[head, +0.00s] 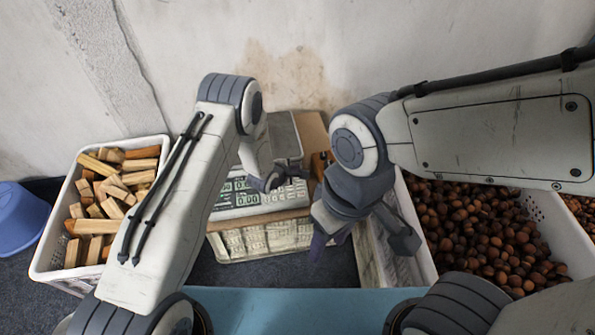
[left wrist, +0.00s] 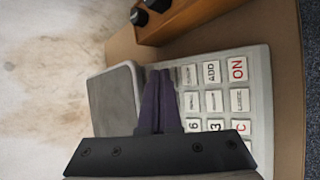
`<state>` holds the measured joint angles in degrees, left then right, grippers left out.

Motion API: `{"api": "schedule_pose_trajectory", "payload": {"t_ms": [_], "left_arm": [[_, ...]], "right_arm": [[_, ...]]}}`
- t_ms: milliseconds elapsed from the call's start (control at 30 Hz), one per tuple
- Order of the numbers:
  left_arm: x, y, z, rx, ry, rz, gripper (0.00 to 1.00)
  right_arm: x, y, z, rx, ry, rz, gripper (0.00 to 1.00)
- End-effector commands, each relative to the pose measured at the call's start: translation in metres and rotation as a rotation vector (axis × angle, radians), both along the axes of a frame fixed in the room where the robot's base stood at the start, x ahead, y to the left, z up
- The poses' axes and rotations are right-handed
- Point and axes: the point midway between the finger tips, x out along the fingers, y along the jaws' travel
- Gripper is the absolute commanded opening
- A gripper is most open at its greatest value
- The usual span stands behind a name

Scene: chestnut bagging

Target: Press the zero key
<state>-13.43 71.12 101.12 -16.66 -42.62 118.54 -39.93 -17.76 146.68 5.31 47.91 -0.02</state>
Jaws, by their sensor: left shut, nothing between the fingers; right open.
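The scale (head: 262,204) stands behind the blue-edged table, with a lit green display (head: 236,192) and a keypad at its right. My left gripper (head: 272,184) is shut and empty, its fingertips over the keypad area. In the left wrist view the closed dark fingers (left wrist: 159,82) lie between the grey plate (left wrist: 112,98) and the white keys (left wrist: 212,100). Keys reading ON, ADD, 6, 3 and C show. I cannot make out the zero key; the gripper body covers part of the keypad. Whether the tips touch a key is unclear. My right gripper (head: 352,238) is open and empty, right of the scale.
A white crate of wood blocks (head: 62,232) stands at left, and a crate of chestnuts (head: 425,262) at right. A blue bucket (head: 18,222) is at far left. A brown wooden holder (left wrist: 190,18) with dark knobs sits beside the keypad. A light blue surface (head: 290,308) lies in front.

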Motion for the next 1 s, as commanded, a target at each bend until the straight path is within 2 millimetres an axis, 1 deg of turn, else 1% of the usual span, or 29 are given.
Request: {"api": "schedule_pose_trajectory", "payload": {"t_ms": [33,200,500,600,667,1000], "left_arm": [[-0.001,0.000,0.005,0.000,0.001,0.000,0.00],[-0.004,-0.001,0.012,-0.001,0.000,-0.001,0.00],[-0.004,-0.001,0.011,0.000,0.000,0.000,0.00],[-0.005,-0.001,0.015,-0.001,0.000,-0.001,0.00],[-0.006,-0.001,0.019,-0.001,0.000,-0.001,0.00],[-0.016,-0.003,0.052,-0.001,0.001,-0.001,0.00]], "right_arm": [[0.000,0.000,0.005,0.000,0.000,0.000,0.50],[0.000,0.000,0.013,0.000,0.000,0.000,0.50],[0.000,0.000,0.012,0.000,0.000,0.000,0.50],[0.000,0.000,0.015,0.000,0.000,0.000,0.50],[0.000,0.000,0.019,0.000,0.000,0.000,0.50],[0.000,0.000,0.051,0.000,0.000,0.000,0.50]]}}
